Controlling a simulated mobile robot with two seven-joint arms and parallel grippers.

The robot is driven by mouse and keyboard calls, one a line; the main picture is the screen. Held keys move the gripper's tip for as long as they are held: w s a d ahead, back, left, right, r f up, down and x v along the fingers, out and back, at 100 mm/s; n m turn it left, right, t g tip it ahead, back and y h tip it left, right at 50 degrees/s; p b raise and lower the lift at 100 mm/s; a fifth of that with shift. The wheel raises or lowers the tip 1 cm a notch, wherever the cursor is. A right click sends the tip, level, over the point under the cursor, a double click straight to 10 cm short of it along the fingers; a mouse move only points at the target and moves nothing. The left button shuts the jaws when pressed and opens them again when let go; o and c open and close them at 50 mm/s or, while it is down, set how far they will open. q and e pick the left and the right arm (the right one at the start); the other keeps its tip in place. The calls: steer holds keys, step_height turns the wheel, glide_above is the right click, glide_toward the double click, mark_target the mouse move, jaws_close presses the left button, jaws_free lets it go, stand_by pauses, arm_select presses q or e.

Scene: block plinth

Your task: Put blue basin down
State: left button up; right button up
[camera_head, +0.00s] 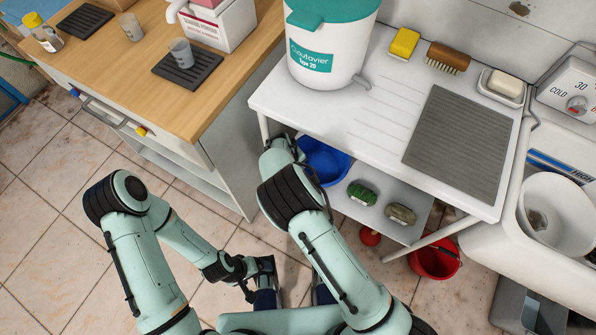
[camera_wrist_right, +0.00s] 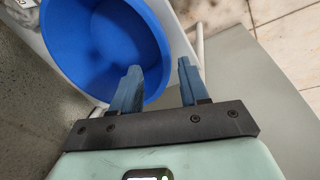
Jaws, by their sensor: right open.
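The blue basin (camera_head: 325,162) sits on the lower shelf (camera_head: 375,205) under the white table, at the shelf's left end. My arm and the table top hide part of it. The right wrist view shows the basin (camera_wrist_right: 95,45) close up, with its open inside. My right gripper (camera_wrist_right: 158,85) is open; one finger overlaps the basin's near side and the other is just outside the rim. I cannot tell whether either finger touches it. In the head view the table hides the right fingertips. My left gripper (camera_head: 262,282) hangs low over the floor; its finger opening is unclear.
A red bucket (camera_head: 435,262) stands on the floor. The table top (camera_head: 385,105) holds a white container (camera_head: 330,45), sponge (camera_head: 404,43) and brush (camera_head: 448,57). A wooden counter (camera_head: 165,55) stands left.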

steer(key=shift+p+v, duration=0.3)
steer(key=shift+v, duration=1.95)
